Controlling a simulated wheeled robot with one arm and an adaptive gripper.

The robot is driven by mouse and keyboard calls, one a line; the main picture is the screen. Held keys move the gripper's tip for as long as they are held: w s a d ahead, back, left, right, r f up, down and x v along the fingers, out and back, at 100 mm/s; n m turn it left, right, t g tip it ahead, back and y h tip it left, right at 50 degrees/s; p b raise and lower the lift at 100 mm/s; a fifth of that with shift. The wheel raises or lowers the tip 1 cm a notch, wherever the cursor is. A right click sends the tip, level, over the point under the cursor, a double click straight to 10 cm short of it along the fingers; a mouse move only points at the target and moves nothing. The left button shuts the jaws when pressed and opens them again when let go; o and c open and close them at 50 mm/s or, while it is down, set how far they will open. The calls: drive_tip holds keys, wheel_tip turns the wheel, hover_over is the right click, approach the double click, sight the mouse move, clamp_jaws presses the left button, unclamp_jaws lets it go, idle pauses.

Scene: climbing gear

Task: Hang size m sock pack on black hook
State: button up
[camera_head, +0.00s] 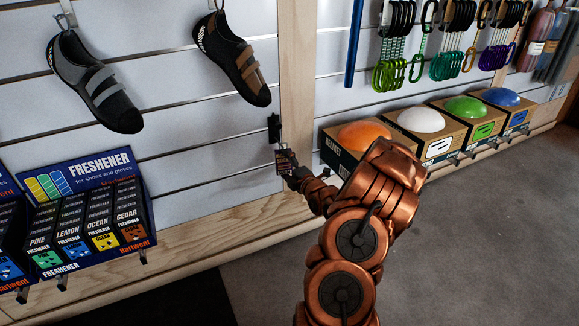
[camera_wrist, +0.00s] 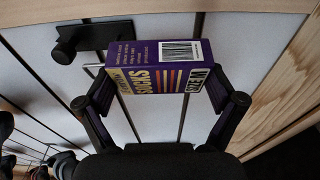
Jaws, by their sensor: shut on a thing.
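The size M sock pack (camera_wrist: 160,67) is a small purple box with a barcode, striped front and "SOCKS" and "SIZE M" lettering. My gripper (camera_wrist: 162,100) is shut on it, one finger at each side. In the head view the pack (camera_head: 284,160) is small and partly hidden by my gripper (camera_head: 290,173), close to the wall. The black hook (camera_wrist: 88,41) is fixed to the slatted wall, just left of the pack in the wrist view. In the head view the black hook (camera_head: 273,128) is just above the pack. I cannot tell whether pack and hook touch.
A wooden post (camera_head: 297,75) stands right of the hook. Boxed helmets (camera_head: 374,138) sit on a low shelf to the right. A freshener display (camera_head: 85,215) is at lower left, and climbing shoes (camera_head: 235,58) hang above. The grey floor is clear.

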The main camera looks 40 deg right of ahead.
drive_tip(key=shift+w+d, duration=0.1)
drive_tip(key=shift+w, duration=0.35)
drive_tip(key=shift+w+d+f, duration=0.15)
drive_tip(key=shift+w+f, duration=0.3)
drive_tip(key=shift+w, duration=0.1)
drive_tip(key=o, duration=0.8)
drive_tip(key=shift+s, duration=0.1)
drive_tip(key=shift+v, duration=5.95)
drive_tip(key=shift+d, duration=0.1)
